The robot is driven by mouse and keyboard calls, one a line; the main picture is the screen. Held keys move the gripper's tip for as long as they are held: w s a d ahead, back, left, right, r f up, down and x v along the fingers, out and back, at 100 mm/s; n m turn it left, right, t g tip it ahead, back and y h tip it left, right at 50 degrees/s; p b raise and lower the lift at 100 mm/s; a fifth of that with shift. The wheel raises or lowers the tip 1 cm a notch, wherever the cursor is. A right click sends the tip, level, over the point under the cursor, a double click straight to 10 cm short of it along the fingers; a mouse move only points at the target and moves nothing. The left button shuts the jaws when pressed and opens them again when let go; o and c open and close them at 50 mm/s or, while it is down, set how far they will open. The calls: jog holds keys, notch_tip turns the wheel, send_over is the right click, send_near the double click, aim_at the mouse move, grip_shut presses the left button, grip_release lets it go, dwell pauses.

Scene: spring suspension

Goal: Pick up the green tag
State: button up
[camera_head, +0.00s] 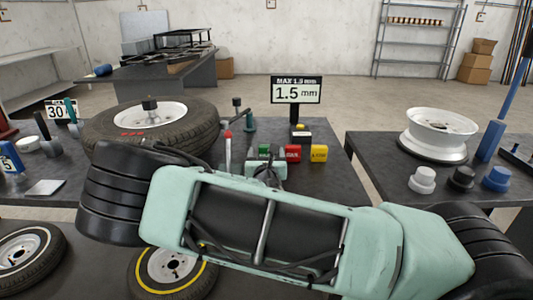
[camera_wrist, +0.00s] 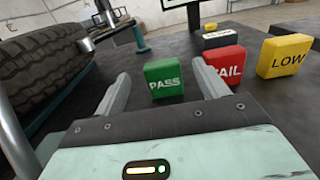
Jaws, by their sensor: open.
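The green tag (camera_wrist: 164,86), marked PASS, stands upright on the dark table in the wrist view. Part of it also shows in the head view (camera_head: 264,150). My gripper (camera_wrist: 161,70) is open and empty. In the wrist view its two fingers point toward the green tag and appear on either side of it. I cannot tell whether the tag lies between the fingertips or just beyond them. In the head view my arm crosses in front, and my gripper (camera_head: 266,166) is partly visible just in front of the tags.
A red tag (camera_wrist: 226,62) stands close right of the green one, partly behind my right finger. A yellow LOW tag (camera_wrist: 284,56) is farther right. A black and white block (camera_wrist: 221,39) stands behind. A sign (camera_head: 297,90) reads 1.5 mm.

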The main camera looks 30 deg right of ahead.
aim_at(267, 145)
jog(key=shift+f+p+x, duration=0.2)
jog(key=shift+x, duration=1.15)
jog(key=shift+f+p+x, duration=0.15)
jog(key=shift+p+x, duration=0.05)
jog(key=shift+x, duration=1.15)
jog(key=shift+s, duration=0.1)
jog(key=c, duration=1)
